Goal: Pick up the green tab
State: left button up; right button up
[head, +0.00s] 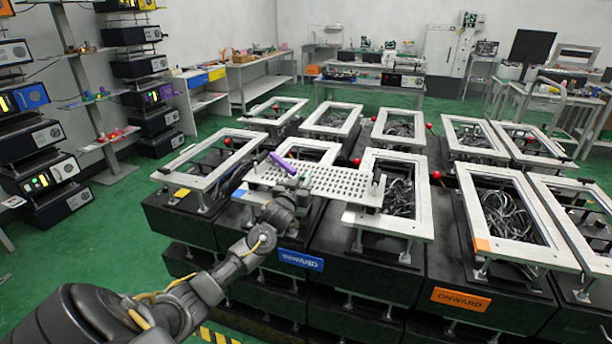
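I cannot make out a green tab in the head view. My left gripper (298,186) is at the front edge of a light perforated plate (335,183), which lies across the middle frames. Its fingers are small and dark here, so I cannot tell whether they are open or shut, or touch the plate. A purple bar (283,163) lies at the plate's back left. My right gripper is out of view.
Several pale rectangular frames stand on black boxes, with cables inside and red ball-topped levers (436,175) between them. A blue sign (301,260) and an orange sign (461,299) are on the box fronts. Device racks (40,150) stand at left. Green floor (90,240) is clear at left.

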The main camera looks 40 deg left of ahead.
pick_arm(q)
jog(key=shift+c, duration=0.3)
grip_shut()
jog(key=shift+w+r, duration=0.1)
jog(key=shift+r, duration=0.45)
notch_tip(320, 180, up, 2)
jog(key=shift+r, duration=0.2)
jog(key=s+r, duration=0.4)
jog(key=s, duration=0.3)
jog(key=s+d+r+b, duration=0.1)
jog(key=s+r, duration=0.4)
jog(key=s, duration=0.2)
jog(key=shift+d+r, duration=0.25)
